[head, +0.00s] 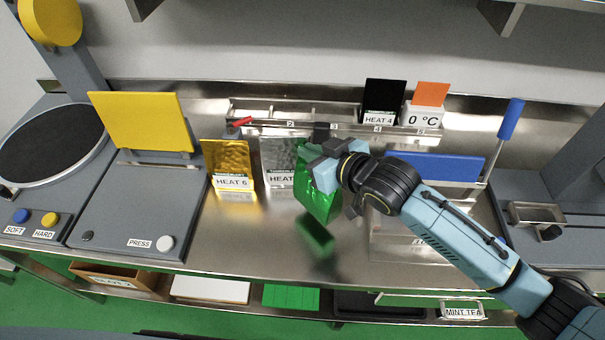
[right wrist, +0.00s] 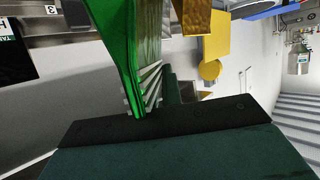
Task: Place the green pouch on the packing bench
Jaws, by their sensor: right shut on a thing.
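The green pouch (head: 318,196) is a shiny foil pouch, held a little tilted above the steel packing bench (head: 264,240). A green reflection lies on the bench below it. My right gripper (head: 318,168) is shut on the pouch near its top. The right wrist view shows the green pouch (right wrist: 118,50) edge-on between the fingers. My left gripper is not in view.
A gold pouch labelled HEAT 6 (head: 228,166) and a silver pouch (head: 281,160) stand left of the green pouch. A blue-handled sealer (head: 435,166) stands at right. Bench front is clear.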

